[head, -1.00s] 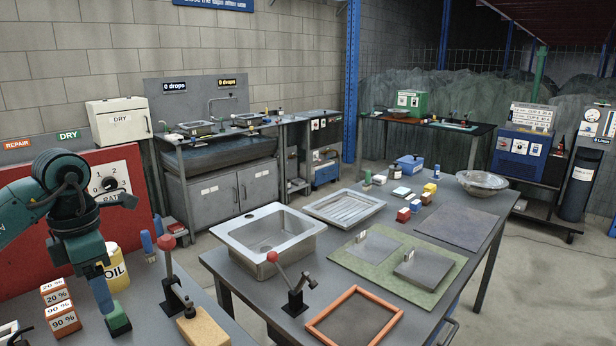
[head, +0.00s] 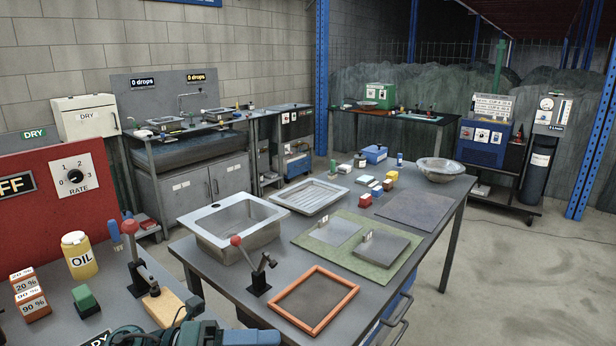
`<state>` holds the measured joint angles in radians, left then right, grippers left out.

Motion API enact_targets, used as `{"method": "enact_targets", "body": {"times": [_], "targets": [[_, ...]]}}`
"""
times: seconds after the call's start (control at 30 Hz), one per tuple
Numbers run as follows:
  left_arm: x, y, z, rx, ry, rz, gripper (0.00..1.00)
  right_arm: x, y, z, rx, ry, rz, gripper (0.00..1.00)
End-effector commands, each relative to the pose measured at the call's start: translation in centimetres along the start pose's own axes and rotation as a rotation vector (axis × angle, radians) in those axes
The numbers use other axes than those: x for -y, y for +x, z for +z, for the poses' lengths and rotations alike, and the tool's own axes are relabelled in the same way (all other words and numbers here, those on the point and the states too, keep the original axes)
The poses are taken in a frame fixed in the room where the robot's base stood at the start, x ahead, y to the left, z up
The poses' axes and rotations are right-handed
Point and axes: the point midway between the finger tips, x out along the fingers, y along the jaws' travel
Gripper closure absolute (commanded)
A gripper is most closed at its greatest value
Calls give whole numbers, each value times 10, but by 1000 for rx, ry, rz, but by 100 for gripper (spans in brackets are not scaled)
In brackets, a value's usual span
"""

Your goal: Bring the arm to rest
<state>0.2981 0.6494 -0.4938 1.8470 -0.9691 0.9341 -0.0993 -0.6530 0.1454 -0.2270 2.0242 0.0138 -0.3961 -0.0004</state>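A teal and dark piece of my own arm (head: 215,334) shows along the bottom edge of the head view, left of centre, over the front of the near bench. I cannot tell for sure which arm it belongs to. No fingertips of either gripper are visible. A green block (head: 85,299) stands on the near bench (head: 62,326) at the lower left, with nothing touching it.
Near it are the yellow oil jar (head: 79,257), orange and white percent blocks (head: 29,296) and a red-knobbed lever (head: 142,262). The grey table (head: 225,279) holds a sink (head: 234,226), a ribbed tray (head: 309,195) and an orange frame (head: 313,301).

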Motion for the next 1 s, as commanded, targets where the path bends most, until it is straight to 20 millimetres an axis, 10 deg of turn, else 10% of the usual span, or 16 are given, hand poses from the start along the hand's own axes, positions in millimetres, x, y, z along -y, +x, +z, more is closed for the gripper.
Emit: {"method": "enact_targets", "body": {"times": [0.27, 0.5, 0.7, 1.0], "targets": [[-64, -29, 0, 794, -863, -368, 33, 1, -2, 5, 10, 2, -2, 100], [-177, -81, -104, 1350, -1617, -374, 33, 1, -4, 8, 18, -3, -3, 100], [-207, -90, -172, 1528, -1914, -322, 33, 0, -4, 9, 19, -9, -4, 100], [-211, -91, -184, 1556, -1966, -309, 33, -1, -4, 6, 14, -9, -3, 100]]}}
